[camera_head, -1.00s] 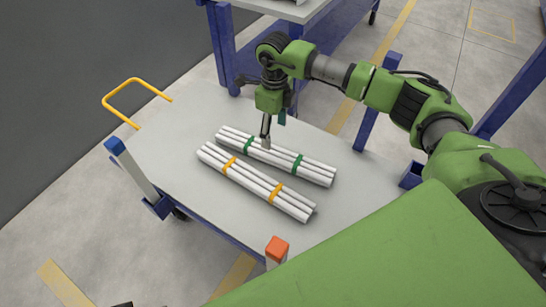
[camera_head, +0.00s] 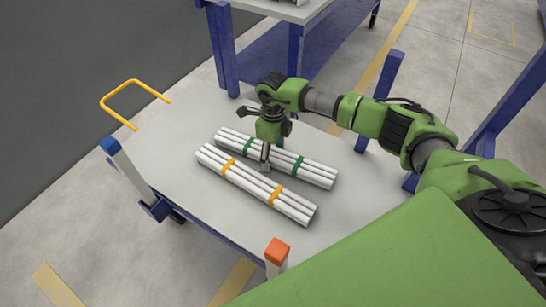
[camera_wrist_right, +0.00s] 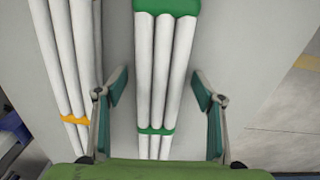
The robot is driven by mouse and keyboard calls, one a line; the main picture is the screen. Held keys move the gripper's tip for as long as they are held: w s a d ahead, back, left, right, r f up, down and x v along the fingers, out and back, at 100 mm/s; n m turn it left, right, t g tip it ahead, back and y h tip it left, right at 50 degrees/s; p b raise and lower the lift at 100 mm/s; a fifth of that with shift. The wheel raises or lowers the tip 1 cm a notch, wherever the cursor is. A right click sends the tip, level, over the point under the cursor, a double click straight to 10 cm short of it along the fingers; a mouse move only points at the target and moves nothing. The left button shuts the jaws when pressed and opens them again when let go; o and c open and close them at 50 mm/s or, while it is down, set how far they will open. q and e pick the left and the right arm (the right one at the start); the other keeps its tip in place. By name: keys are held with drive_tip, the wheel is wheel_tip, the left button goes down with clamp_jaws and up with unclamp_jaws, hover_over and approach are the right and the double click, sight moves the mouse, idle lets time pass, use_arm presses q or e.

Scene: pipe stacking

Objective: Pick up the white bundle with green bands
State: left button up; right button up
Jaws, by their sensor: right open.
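The white bundle with green bands (camera_head: 312,173) lies on the grey cart top, the farther of two parallel bundles. In the right wrist view the bundle (camera_wrist_right: 164,75) runs between the two spread fingers. My right gripper (camera_head: 266,163) is open and low over the middle of this bundle, pointing down. In the right wrist view the gripper (camera_wrist_right: 160,92) has one finger on each side of the pipes, with gaps on both sides. The left finger stands between the two bundles. My left gripper is not in view.
A white bundle with orange bands (camera_head: 252,181) lies close beside, on the near side; it also shows in the right wrist view (camera_wrist_right: 62,60). The cart (camera_head: 165,125) has a yellow handle (camera_head: 105,100) and corner posts. A blue-legged table (camera_head: 265,45) stands behind.

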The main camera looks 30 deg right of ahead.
drive_tip(key=c, duration=1.5)
drive_tip(key=shift+o, duration=0.2)
drive_tip(key=shift+r, duration=0.15)
